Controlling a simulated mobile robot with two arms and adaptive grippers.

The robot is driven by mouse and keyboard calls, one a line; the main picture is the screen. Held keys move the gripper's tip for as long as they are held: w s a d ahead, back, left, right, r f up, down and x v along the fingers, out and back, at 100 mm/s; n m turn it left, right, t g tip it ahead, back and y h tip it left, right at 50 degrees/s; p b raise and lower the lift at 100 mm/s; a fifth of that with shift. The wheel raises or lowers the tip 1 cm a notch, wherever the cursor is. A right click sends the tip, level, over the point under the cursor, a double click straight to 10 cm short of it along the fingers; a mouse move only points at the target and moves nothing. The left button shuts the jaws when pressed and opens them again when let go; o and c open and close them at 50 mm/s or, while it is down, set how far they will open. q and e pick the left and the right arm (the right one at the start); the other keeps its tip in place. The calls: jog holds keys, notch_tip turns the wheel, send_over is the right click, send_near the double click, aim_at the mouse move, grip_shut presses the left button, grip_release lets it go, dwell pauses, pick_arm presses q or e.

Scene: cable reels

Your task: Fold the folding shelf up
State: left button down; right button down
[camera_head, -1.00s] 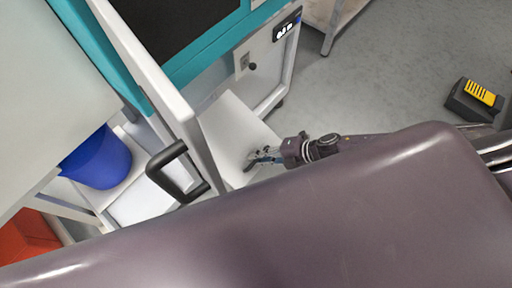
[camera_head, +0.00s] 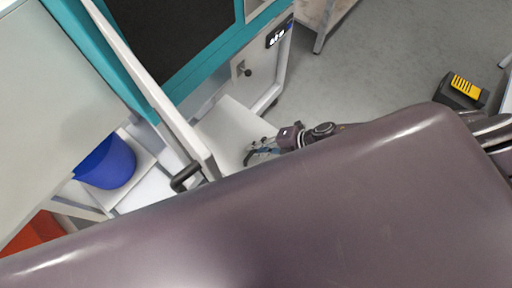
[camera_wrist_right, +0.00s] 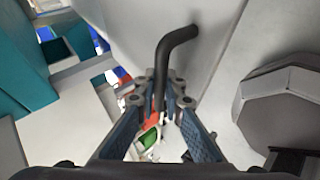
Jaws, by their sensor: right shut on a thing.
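The folding shelf, which I take to be the pale panel (camera_head: 228,128), sticks out from the side of the white and teal cabinet in the head view. My right gripper (camera_head: 252,154) is in front of this panel. In the right wrist view, the fingers of this gripper (camera_wrist_right: 160,88) are closed around a black bent bar (camera_wrist_right: 178,40). The bar's upper end meets a pale grey panel (camera_wrist_right: 135,30). Whether the two views show the same panel, I cannot tell for certain. My left gripper is not in view.
A white door edge with a black handle (camera_head: 186,177) stands left of the shelf. A blue bin (camera_head: 108,165) is further left, above a red box (camera_head: 32,232). A black and yellow object (camera_head: 463,91) lies on the open grey floor (camera_head: 375,60). A grey octagonal part (camera_wrist_right: 285,103) is close in the wrist view.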

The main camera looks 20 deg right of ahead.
jog(key=shift+w+a+r+p, duration=0.2)
jog(key=shift+w+r+p, duration=0.1)
jog(key=shift+r, duration=0.2)
jog(key=shift+r, duration=0.15)
jog(key=c, duration=2)
grip_release()
jog(key=shift+s+d, duration=0.2)
jog(key=shift+d, duration=0.15)
jog(key=v, duration=1.1)
jog(key=shift+s+d+r, duration=0.1)
jog(key=shift+s+r, duration=0.1)
jog(key=shift+r, duration=0.05)
